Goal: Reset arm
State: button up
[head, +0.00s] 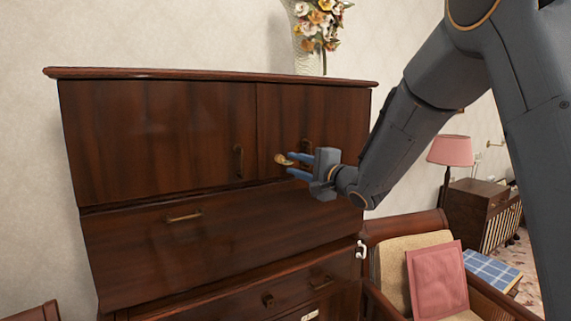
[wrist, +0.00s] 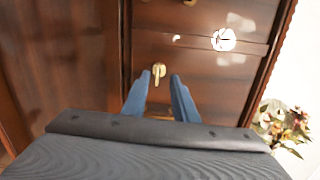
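My gripper (head: 290,167) is in front of the upper right door of a dark wooden cabinet (head: 160,140). Its two blue fingers stand apart, pointing left in the head view. In the wrist view the gripper (wrist: 160,82) also shows a gap between its fingers. A brass handle (wrist: 159,70) appears between and beyond the fingertips there. A small gold-coloured piece (head: 283,160) appears at the fingertips in the head view; I cannot tell whether they touch it. The right door's handle (head: 305,146) is partly hidden by my gripper.
A flower vase (head: 308,50) stands on the cabinet. An armchair (head: 395,255) with a pink cushion (head: 437,280) is right of the cabinet. A pink lamp (head: 450,151) is farther back. A white round thing (wrist: 224,39) shows in the wrist view.

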jog(key=b+v, duration=0.2)
jog(key=v, duration=0.4)
jog(key=s+d+f+n+g+h+b, duration=0.25)
jog(key=s+d+f+h, duration=0.35)
jog(key=f, duration=0.6)
jog(key=s+d+f+n+g+h+b, duration=0.1)
jog(key=d+f+n+g+h+b, duration=0.2)
jog(key=d+f, duration=0.7)
jog(key=s+f+n+g+h+b, duration=0.1)
jog(key=s+f+n+g, duration=0.1)
jog(key=s+f, duration=0.6)
jog(key=s+f+n+g+h+b, duration=0.1)
jog(key=s+f+g, duration=0.4)
jog(key=s, duration=0.9)
notch_tip(320, 180, down, 4)
jog(key=shift+s+d+r+n+b, duration=0.25)
jog(key=shift+n+b, duration=0.3)
jog(key=shift+n, duration=0.7)
jog(key=shift+o, duration=0.2)
jog(key=shift+d, duration=0.15)
